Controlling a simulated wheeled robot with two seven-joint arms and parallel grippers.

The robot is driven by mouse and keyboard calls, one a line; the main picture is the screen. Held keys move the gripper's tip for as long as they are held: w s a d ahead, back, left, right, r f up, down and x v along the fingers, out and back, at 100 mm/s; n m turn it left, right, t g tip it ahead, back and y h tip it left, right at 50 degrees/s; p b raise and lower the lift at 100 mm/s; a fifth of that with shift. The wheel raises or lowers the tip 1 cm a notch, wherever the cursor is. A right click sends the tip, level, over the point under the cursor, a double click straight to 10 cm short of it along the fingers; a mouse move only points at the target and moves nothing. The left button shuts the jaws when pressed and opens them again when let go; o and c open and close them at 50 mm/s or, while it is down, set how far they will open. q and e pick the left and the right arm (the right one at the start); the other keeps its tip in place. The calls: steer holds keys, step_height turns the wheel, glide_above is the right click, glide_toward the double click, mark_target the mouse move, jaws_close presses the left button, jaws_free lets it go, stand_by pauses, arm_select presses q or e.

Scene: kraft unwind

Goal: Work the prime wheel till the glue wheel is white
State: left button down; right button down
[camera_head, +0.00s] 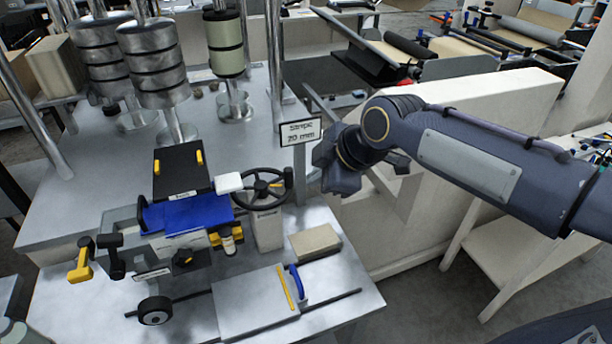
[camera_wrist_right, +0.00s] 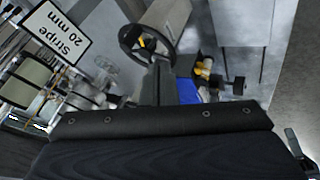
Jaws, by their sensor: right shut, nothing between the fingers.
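A black spoked handwheel (camera_head: 263,188) stands on a pale pedestal right of the blue-covered unit; it also shows in the wrist view (camera_wrist_right: 148,42). No readable label tells me which is the prime wheel or the glue wheel. My right gripper (camera_head: 336,180) is shut and empty, in the air right of the handwheel and apart from it, beside the sign. Its fingertips are hard to make out. My left gripper is not in view.
A "Stripe 20 mm" sign (camera_head: 301,131) stands on a post close to my right gripper. The blue cover (camera_head: 190,214), yellow crank (camera_head: 80,262) and black crank (camera_head: 112,258) crowd the left. A tan block (camera_head: 315,242) and a blue handle (camera_head: 297,283) lie in front.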

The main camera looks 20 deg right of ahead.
steer(key=w+a+f+p, duration=0.1)
steer(key=w+f+p, duration=0.1)
steer(key=w+f, duration=0.4)
steer(key=shift+w+a+f+p, duration=0.25)
steer(key=shift+w+a+p, duration=0.15)
steer(key=shift+w, duration=0.7)
steer(key=shift+w+d+n+y+b, duration=0.2)
steer(key=shift+n+y+b, duration=0.15)
steer(key=shift+b, duration=0.3)
